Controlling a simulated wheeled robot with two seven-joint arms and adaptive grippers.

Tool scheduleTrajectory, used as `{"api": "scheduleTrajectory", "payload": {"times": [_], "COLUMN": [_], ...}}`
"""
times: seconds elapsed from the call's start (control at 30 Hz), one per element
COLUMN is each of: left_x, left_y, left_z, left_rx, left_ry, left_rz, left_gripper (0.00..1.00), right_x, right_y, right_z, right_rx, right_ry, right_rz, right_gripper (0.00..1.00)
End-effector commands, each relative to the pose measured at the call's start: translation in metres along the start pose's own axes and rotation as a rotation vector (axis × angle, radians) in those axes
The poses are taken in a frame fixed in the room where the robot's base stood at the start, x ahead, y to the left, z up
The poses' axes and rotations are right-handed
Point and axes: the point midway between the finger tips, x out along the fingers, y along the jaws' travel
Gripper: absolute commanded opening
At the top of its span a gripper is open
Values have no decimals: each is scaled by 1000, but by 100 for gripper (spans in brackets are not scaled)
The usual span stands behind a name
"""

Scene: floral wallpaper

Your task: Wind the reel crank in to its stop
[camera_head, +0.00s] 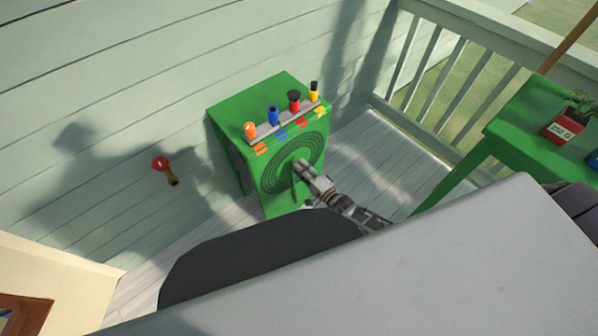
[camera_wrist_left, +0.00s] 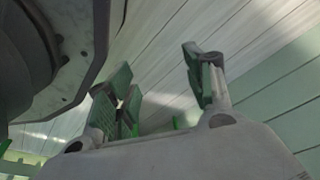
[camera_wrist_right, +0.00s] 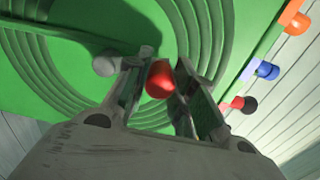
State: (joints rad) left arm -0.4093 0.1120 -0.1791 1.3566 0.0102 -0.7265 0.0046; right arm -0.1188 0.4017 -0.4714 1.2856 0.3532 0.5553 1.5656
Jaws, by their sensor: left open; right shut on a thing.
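The reel (camera_head: 275,172) is a disc of concentric grooves on the front of a green box (camera_head: 228,118). It also fills much of the right wrist view (camera_wrist_right: 60,85). My right gripper (camera_head: 302,166) is at the reel's face. In the right wrist view its fingers (camera_wrist_right: 160,92) are shut around a red crank knob (camera_wrist_right: 160,80). A grey peg (camera_wrist_right: 105,67) stands just left of the fingers. The crank arm cannot be made out clearly. My left gripper (camera_wrist_left: 160,85) is open and empty, with bare boards behind it; the head view does not show it.
A green table (camera_head: 520,120) with a potted plant (camera_head: 567,125) stands right. A red-ended tool (camera_head: 161,165) is by the left wall.

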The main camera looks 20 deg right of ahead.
Motion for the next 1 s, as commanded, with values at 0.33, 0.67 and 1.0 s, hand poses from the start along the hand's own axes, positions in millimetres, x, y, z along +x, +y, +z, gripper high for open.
{"api": "scheduleTrajectory", "payload": {"times": [0.33, 0.67, 1.0], "left_x": [-9, -16, -15], "left_y": [5, 7, 7], "left_z": [-9, -18, -14], "left_rx": [0, 1, 1], "left_ry": [-6, -5, -11], "left_rz": [8, 10, 11], "left_gripper": [53, 53, 53], "right_x": [0, 1, 0], "right_y": [-2, -3, -3], "right_z": [-18, -22, -23], "right_rx": [219, 281, 281], "right_ry": [2, 3, 4], "right_rz": [-2, -3, -2], "right_gripper": [0, 0, 31]}}
